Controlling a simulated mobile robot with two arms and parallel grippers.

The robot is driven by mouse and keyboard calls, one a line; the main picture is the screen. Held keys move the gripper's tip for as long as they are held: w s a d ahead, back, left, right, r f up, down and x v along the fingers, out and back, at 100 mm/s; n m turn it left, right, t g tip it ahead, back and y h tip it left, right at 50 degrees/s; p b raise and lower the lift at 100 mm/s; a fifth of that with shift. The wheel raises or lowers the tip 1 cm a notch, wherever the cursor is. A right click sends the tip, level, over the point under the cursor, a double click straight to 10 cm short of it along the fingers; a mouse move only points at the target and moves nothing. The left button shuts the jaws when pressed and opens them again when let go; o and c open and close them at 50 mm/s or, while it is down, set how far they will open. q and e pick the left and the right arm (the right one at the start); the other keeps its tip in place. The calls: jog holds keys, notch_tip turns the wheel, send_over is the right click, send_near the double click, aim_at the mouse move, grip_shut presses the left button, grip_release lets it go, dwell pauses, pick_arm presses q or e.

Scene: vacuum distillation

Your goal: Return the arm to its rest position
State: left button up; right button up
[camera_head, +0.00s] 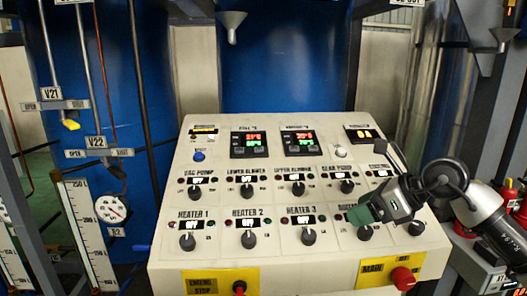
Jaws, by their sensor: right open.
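My right gripper (366,206) is in front of the right part of the white sloped control panel (275,218). Its arm comes in from the right edge, and its greenish fingertips point left, over the label and part of the knob right of HEATER 3. It is open and I see nothing held in it. I cannot tell whether it touches the panel. My left gripper is out of view.
The panel carries several black knobs, such as the HEATER 1 knob (188,241), and a red emergency stop button (239,287). Valve V22's handle (97,153) and a round gauge (112,208) are at left. Blue tanks (284,70) stand behind.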

jog(key=s+a+m+t+y, duration=0.5)
jog(key=a+m+t+y, duration=0.1)
jog(key=a+m+y, duration=0.45)
jog(key=s+d+f+m+t+h, duration=0.3)
jog(key=d+f+m+h, duration=0.2)
jog(key=f+m+h, duration=0.7)
jog(key=s+d+f+m+t+h, duration=0.2)
jog(key=d+f+m+h, duration=0.4)
jog(key=m, duration=1)
jog(key=s+f+m+g, duration=0.3)
jog(key=s+f+g, duration=0.45)
jog(key=s, duration=0.35)
jog(key=s+f+m+g, duration=0.3)
jog(key=s+f+g, duration=0.4)
jog(key=s, duration=0.5)
jog(key=s+d+f+b+x, duration=0.1)
jog(key=s+x, duration=0.1)
jog(key=x, duration=1.1)
jog(key=s+d+x, duration=0.2)
jog(key=s+x, duration=0.1)
jog(key=x, duration=1)
jog(key=s+d+f+g+h+b, duration=0.1)
jog(key=s+d+f, duration=0.1)
jog(key=s+f, duration=1.4)
jog(key=shift+s+f+n, duration=0.25)
jog(key=shift+f+n, duration=0.1)
jog(key=shift+f, duration=0.6)
